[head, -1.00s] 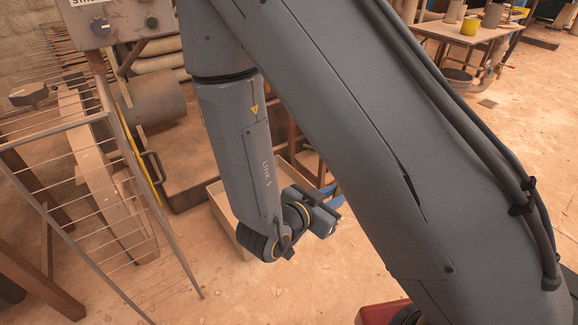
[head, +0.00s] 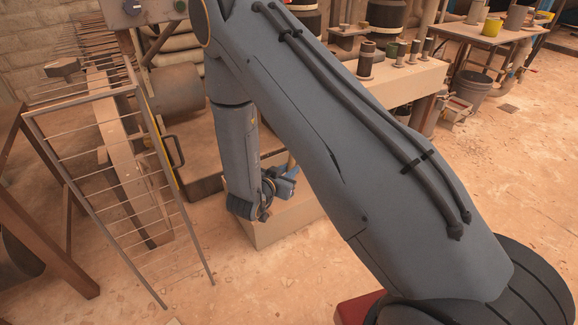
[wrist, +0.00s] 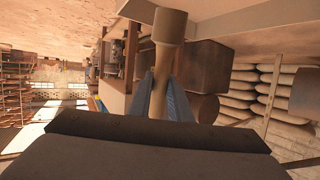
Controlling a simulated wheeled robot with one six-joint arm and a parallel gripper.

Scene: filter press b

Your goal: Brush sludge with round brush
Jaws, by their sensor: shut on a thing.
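My gripper (head: 285,187) is shut on a tan, round-handled tool, most likely the round brush (wrist: 168,25). In the wrist view the two blue-grey fingers (wrist: 160,102) close on its shaft, and its wider cylindrical end sticks out beyond them. In the head view a short tan piece of it (head: 291,161) shows above the fingers. The gripper is over or beside a pale beige box (head: 272,230); I cannot tell which. No bristles show clearly. I cannot make out any sludge.
A wire rack (head: 115,150) stands at the left. A bench with several dark cylinders (head: 366,58) is behind my arm. A table with a yellow pot (head: 492,26) and a bucket (head: 470,88) are at the far right.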

